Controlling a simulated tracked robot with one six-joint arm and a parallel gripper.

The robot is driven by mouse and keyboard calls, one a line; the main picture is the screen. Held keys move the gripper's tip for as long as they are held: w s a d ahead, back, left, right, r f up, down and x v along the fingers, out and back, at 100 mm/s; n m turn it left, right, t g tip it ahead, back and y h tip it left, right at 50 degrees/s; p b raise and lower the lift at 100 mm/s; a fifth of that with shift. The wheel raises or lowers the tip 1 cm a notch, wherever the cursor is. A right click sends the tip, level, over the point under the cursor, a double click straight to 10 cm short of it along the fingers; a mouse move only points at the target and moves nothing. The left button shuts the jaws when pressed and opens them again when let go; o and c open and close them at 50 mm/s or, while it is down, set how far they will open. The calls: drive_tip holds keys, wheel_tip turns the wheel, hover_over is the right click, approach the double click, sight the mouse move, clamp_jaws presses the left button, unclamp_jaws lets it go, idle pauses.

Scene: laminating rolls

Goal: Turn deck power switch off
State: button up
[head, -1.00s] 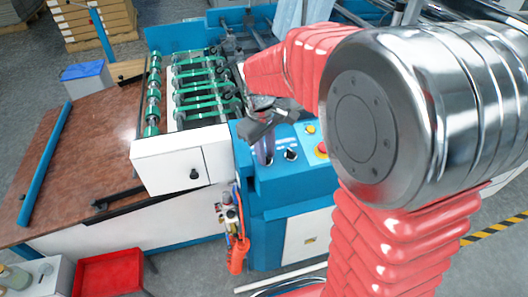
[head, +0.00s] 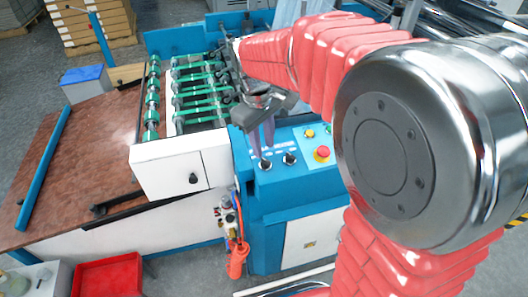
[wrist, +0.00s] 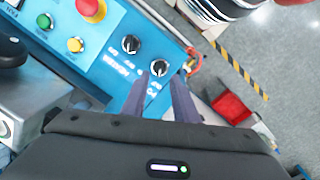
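The deck power switch is a black rotary knob with a white pointer mark on the blue control panel; it shows in the head view (head: 265,164) and in the wrist view (wrist: 160,67). Lettering beside it is partly hidden by a finger. My gripper (head: 263,148) points down at the panel just behind this knob in the head view. In the wrist view its two purple-grey fingers (wrist: 159,80) are apart, with the knob showing between and just beyond their tips. I cannot tell whether they touch it. Nothing is held.
A second black knob (head: 290,158) sits close on the right. A red emergency button (head: 322,153) and a yellow button (head: 310,133) are farther right. A white box (head: 170,165) with green rollers (head: 200,95) stands left. A red tray (head: 108,275) is on the floor.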

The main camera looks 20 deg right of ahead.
wheel_tip(320, 180, up, 8)
drive_tip(key=shift+s+a, duration=0.2)
drive_tip(key=shift+a, duration=0.25)
drive_tip(key=shift+r, duration=0.1)
drive_tip(key=s+f+m+t, duration=0.2)
drive_tip(key=s+m, duration=0.1)
drive_tip(key=s, duration=0.6)
drive_tip(key=s+d+f+m+t+y, duration=0.1)
drive_tip(key=s+m+t, duration=0.2)
drive_tip(key=s, duration=0.6)
drive_tip(key=shift+s+f, duration=0.25)
drive_tip(key=shift+f, duration=0.1)
drive_tip(key=shift+o, duration=0.3)
idle(1.0)
